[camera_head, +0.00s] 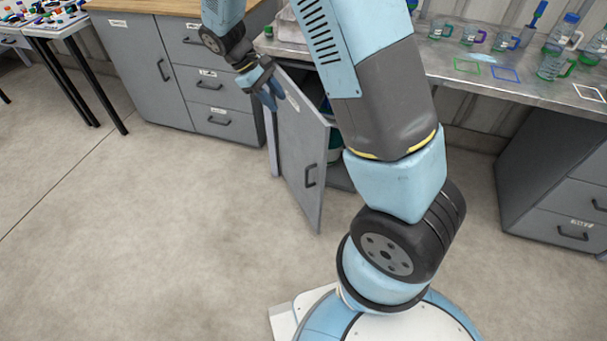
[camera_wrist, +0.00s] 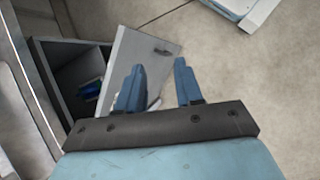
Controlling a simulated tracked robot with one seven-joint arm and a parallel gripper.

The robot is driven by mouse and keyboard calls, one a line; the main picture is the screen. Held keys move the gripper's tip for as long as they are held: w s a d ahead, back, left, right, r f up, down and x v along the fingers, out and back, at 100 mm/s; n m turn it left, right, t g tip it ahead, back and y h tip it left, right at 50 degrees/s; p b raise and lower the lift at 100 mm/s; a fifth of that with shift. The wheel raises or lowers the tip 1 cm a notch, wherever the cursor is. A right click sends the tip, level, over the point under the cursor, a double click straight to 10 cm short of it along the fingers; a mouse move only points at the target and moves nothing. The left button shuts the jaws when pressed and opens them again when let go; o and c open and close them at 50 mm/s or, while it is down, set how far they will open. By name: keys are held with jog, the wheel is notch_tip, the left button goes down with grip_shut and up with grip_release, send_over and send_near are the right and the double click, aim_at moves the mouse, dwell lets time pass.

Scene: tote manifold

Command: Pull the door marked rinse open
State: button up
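A grey cabinet door (camera_head: 303,150) stands swung out from the cabinet under the bench, leaving a wide opening. Its small white label (camera_head: 293,102) is too small to read. A dark handle (camera_head: 310,176) sits low near its free edge. In the wrist view the door (camera_wrist: 130,52) slants away, with its handle (camera_wrist: 163,49) at the far end. My gripper (camera_head: 270,86) is near the door's top edge, toward the hinge side, away from the handle. In the wrist view my gripper (camera_wrist: 160,78) has its blue fingers apart with nothing between them. I cannot tell whether it touches the door.
The dark cabinet interior (camera_wrist: 78,72) holds a blue object (camera_wrist: 92,89). Grey drawers (camera_head: 212,98) stand left of the door, and another drawer unit (camera_head: 560,190) stands at right. Mugs and bottles stand on the bench (camera_head: 460,50) above. The floor in front is clear.

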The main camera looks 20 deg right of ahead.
jog(key=a+f+n+t+h, duration=0.2)
jog(key=f+n+t+h, duration=0.35)
jog(key=f, duration=1.45)
jog(key=a+f+n+t+h, duration=0.1)
jog(key=f+n+t+h, duration=0.4)
jog(key=f, duration=1.6)
jog(key=w+d+n+g, duration=0.2)
jog(key=w+d+n, duration=0.1)
jog(key=d, duration=0.9)
jog(key=shift+w+d+r+h, duration=0.2)
jog(key=shift+w+d+h, duration=0.05)
jog(key=shift+w+h, duration=0.2)
jog(key=shift+g, duration=0.25)
jog(key=shift+c, duration=0.5)
grip_shut()
